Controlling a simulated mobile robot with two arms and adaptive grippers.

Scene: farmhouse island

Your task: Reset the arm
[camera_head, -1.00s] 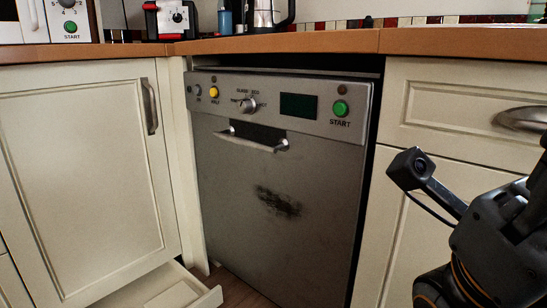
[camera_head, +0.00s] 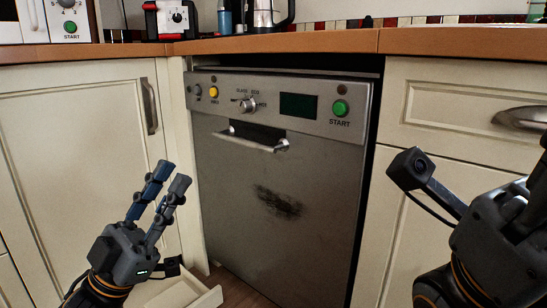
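My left gripper (camera_head: 166,183) is in view at the lower left, pointing up, in front of the white cabinet door and left of the dishwasher. Its two fingers stand apart with nothing between them. My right arm (camera_head: 490,235) shows at the right edge with a small camera on it. The fingers of my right gripper are not visible.
A steel dishwasher (camera_head: 255,235) with a bar handle (camera_head: 250,142) is closed under the wooden counter (camera_head: 300,43). A low drawer (camera_head: 185,295) stands open at the lower left, behind my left gripper. A cabinet door (camera_head: 75,140) is shut.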

